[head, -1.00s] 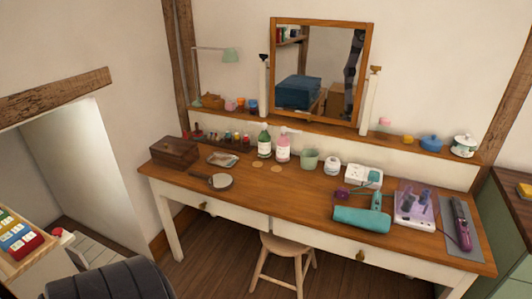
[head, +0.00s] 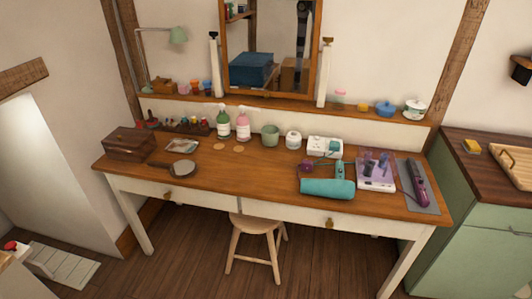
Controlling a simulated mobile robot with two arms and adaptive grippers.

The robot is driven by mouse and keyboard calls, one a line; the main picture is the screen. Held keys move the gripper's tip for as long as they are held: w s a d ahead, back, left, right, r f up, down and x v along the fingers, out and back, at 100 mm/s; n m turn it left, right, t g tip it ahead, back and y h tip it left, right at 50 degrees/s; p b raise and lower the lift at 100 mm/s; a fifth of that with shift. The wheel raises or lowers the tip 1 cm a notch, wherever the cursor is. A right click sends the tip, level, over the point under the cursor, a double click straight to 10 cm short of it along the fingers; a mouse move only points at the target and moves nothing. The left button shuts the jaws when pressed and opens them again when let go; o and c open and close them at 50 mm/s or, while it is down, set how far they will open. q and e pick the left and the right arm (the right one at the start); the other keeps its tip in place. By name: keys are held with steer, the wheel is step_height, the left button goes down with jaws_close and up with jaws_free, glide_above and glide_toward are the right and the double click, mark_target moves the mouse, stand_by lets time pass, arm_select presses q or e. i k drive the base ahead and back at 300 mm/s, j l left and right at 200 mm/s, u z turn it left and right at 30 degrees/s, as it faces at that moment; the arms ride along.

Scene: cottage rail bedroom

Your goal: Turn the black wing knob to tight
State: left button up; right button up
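The black wing knob (head: 213,36) sits at the top of the left white post (head: 215,68) beside the wood-framed mirror (head: 224,50). It is small here, and I cannot tell how tight it is. A second, brownish knob (head: 327,42) tops the right white post (head: 323,78). The mirror stands between the posts on a narrow wooden ledge, and its top is cut off by the picture's edge. Neither of my grippers is in view.
A green cabinet (head: 480,220) is at right. Wooden floor shows in front.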

mark_target(214, 34)
steer(key=i+j+z, duration=0.6)
steer(key=j, duration=0.3)
steer(key=i+j+z, duration=0.2)
steer(key=j, duration=0.15)
steer(key=i+j+z, duration=0.2)
steer(key=j, duration=0.15)
steer(key=j+z, duration=0.2)
steer(key=j, duration=0.2)
steer(key=i+j+z, duration=0.2)
steer(key=j, duration=0.2)
steer(key=k, duration=0.1)
